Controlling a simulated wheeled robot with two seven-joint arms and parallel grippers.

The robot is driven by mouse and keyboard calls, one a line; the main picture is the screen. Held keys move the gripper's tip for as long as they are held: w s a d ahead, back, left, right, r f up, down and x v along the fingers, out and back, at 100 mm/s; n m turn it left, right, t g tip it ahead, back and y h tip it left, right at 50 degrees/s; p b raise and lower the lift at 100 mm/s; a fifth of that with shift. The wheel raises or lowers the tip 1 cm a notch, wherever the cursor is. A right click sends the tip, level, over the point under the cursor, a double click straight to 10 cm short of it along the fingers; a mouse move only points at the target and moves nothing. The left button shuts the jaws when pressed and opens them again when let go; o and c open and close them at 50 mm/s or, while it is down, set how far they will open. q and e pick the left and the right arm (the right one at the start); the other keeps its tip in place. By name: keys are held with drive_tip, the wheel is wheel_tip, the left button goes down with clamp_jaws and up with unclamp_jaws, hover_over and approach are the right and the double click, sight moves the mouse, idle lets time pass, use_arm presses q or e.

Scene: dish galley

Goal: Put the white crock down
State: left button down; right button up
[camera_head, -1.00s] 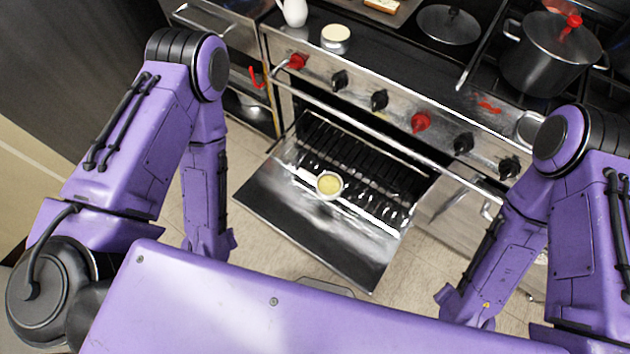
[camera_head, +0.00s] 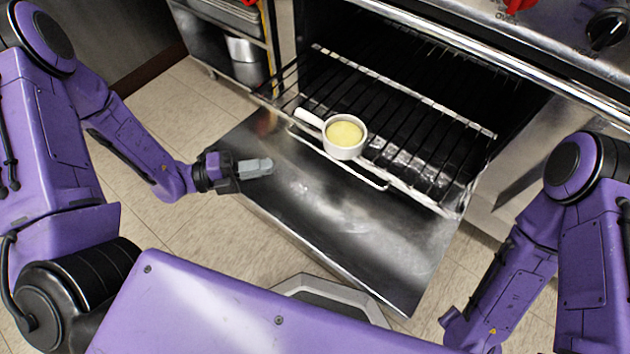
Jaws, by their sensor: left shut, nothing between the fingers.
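The white crock (camera_head: 357,150) is a small white pot with a handle at its left and pale yellow contents. It sits upright on the front part of the wire oven rack (camera_head: 412,140), above the open oven door (camera_head: 350,235). My left gripper (camera_head: 262,167) is shut and empty, apart from the crock to its left and nearer to me, over the door's left edge. My right gripper is not in view; only my right arm shows at the right.
The oven door hangs open and its lower part is bare. Open shelving with a metal pot (camera_head: 244,57) stands at the far left. A stove front with a red knob (camera_head: 519,4) and a black knob (camera_head: 606,30) is above the oven. Tiled floor lies left of the door.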

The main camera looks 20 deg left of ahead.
use_arm(q)
drive_tip(key=f+m, duration=0.2)
drive_tip(key=g+h+b, duration=0.1)
drive_tip(key=b, duration=0.2)
approach(334, 155)
drive_tip(key=s+d, duration=0.2)
drive_tip(key=d, duration=0.2)
drive_tip(key=shift+w+d+r, duration=0.1)
drive_tip(key=shift+w+d, duration=0.1)
drive_tip(key=shift+w, duration=0.5)
drive_tip(key=shift+w+d, duration=0.2)
drive_tip(key=shift+w, duration=0.55)
drive_tip(key=shift+w+d+r, duration=0.1)
drive_tip(key=shift+w+d, duration=0.15)
drive_tip(key=shift+w, duration=0.45)
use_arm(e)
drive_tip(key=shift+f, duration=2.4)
